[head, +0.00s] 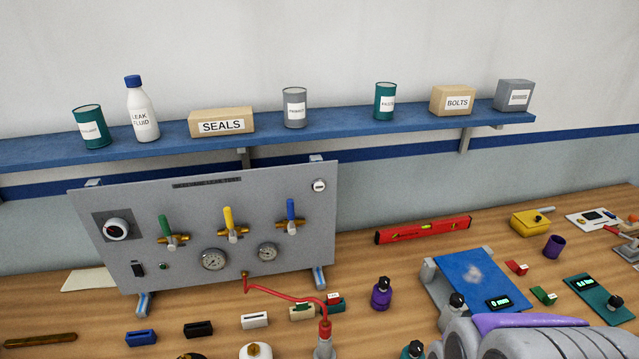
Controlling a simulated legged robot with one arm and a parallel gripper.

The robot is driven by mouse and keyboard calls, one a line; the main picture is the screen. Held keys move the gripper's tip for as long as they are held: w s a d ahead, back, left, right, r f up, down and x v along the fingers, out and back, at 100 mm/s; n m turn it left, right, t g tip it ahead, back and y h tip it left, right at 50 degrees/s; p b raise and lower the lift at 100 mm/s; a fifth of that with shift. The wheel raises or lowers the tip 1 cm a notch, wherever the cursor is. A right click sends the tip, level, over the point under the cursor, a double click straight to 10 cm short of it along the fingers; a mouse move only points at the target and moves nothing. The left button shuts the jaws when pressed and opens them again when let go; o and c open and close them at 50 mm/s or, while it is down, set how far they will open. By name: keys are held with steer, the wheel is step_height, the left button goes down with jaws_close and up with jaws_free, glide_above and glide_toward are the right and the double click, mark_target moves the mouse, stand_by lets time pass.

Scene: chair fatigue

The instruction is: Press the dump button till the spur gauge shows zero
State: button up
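A grey upright panel (203,205) stands on the bench at the left. It carries two round gauges, a larger left gauge (215,259) and a smaller right gauge (268,252); their readings are too small to read. A small round green-centred button (163,266) sits low on the left of the panel, beside a black switch (138,269). A round white fitting (319,185) is at the upper right. I cannot tell which is the dump button or which gauge is the spur gauge. My gripper's fingers are not in view; grey and purple parts, apparently my arm, fill the bottom right.
Green (164,225), yellow (229,218) and blue (291,211) valve handles stick out from the panel. A red hose (285,291) runs from its lower edge to a grey fitting (325,346). Small blocks and a purple bottle (381,294) stand in front. A shelf (345,124) overhangs.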

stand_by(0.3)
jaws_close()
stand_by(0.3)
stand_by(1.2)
